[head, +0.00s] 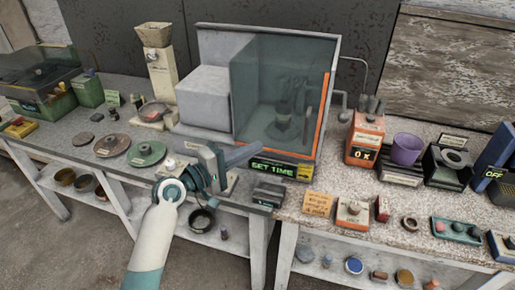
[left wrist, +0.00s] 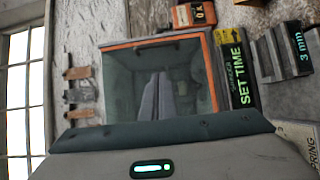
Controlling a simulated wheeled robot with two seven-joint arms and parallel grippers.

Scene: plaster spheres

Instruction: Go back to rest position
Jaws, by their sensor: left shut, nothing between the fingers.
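My left arm comes in from the lower part of the head view. My left gripper (head: 252,152) is shut and empty, its fingers pointing right in front of the machine with a tinted window (head: 285,95) and an orange edge. In the left wrist view the two fingers (left wrist: 155,98) lie together, with the tinted window (left wrist: 195,70) behind them. The gripper hides part of the bench's front edge. Whether the fingers touch anything cannot be told. My right gripper is not in view.
A "SET TIME" display (head: 273,169) sits close to the fingers. Right of it on the bench stand an orange device (head: 365,140), a purple cup (head: 406,149) and a button box (head: 352,213). Round discs (head: 146,153) lie to the left. Lower shelves hold several small pots.

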